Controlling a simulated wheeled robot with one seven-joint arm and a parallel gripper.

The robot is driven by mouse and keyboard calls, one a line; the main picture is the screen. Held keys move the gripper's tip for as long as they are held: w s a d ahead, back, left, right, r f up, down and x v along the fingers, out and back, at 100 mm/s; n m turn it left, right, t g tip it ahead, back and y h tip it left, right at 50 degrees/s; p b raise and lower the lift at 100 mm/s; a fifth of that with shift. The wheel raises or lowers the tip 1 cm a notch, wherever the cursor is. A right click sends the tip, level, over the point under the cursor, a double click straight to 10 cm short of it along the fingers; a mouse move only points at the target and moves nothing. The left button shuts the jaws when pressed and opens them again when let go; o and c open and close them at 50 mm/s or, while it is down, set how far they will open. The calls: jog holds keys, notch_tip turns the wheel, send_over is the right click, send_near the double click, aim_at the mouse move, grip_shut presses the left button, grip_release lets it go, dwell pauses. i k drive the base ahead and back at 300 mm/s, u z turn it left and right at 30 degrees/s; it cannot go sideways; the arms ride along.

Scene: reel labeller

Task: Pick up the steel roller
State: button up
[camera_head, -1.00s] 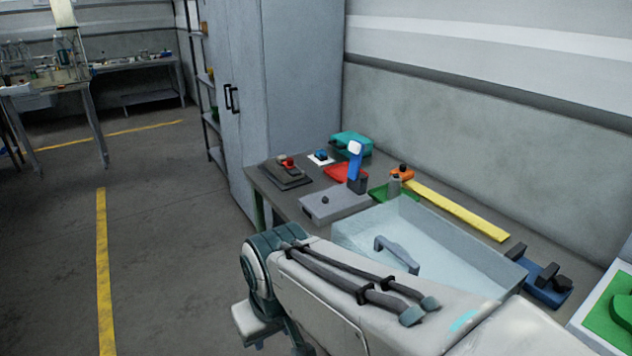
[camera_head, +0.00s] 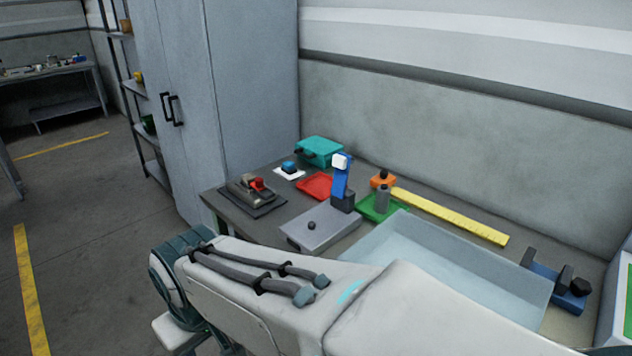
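A small upright grey metal cylinder with a dark top (camera_head: 383,198), which looks like the steel roller, stands on a green tray (camera_head: 369,208) on the bench. It is just behind the far left corner of the clear bin. My arm crosses the foreground, below and in front of the bin. My gripper is not in view, so its opening cannot be seen.
The clear bin (camera_head: 505,284) takes up the middle of the bench (camera_head: 240,227). A grey box (camera_head: 325,231), a blue upright lever (camera_head: 340,182), a red tray (camera_head: 314,187), an orange block (camera_head: 382,181), a yellow ruler (camera_head: 450,216) and a blue fixture (camera_head: 556,286) surround it.

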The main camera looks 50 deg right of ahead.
aim_at(383, 191)
jog(key=i, duration=1.5)
jog(key=z, duration=3.15)
jog(key=i, duration=0.5)
jog(key=u, duration=0.05)
